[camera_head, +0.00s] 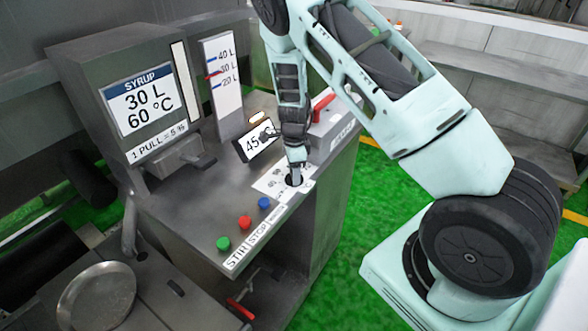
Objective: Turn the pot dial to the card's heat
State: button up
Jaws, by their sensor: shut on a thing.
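The card (139,107) on the grey console at the left reads SYRUP, 30 L, 60 °C, with 1 PULL = 5 % below. The pot dial (293,181) is a small dark knob on a white scale plate (269,184) on the console top. My gripper (295,172) points down over it and is shut on it; the fingers hide most of the dial and its pointer. A small display (257,142) behind my gripper reads 45, partly covered by the arm.
Green, red (244,222) and blue buttons line the console's front edge by STIR and STOP labels. A level gauge (222,87) marked 20 to 40 L stands behind. A red handle (324,105) is right of my wrist. A round metal pan (97,297) sits lower left.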

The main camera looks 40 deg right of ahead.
jog(key=o, duration=1)
notch_tip(320, 180, up, 18)
jog(key=b, duration=0.3)
jog(key=shift+f, duration=0.25)
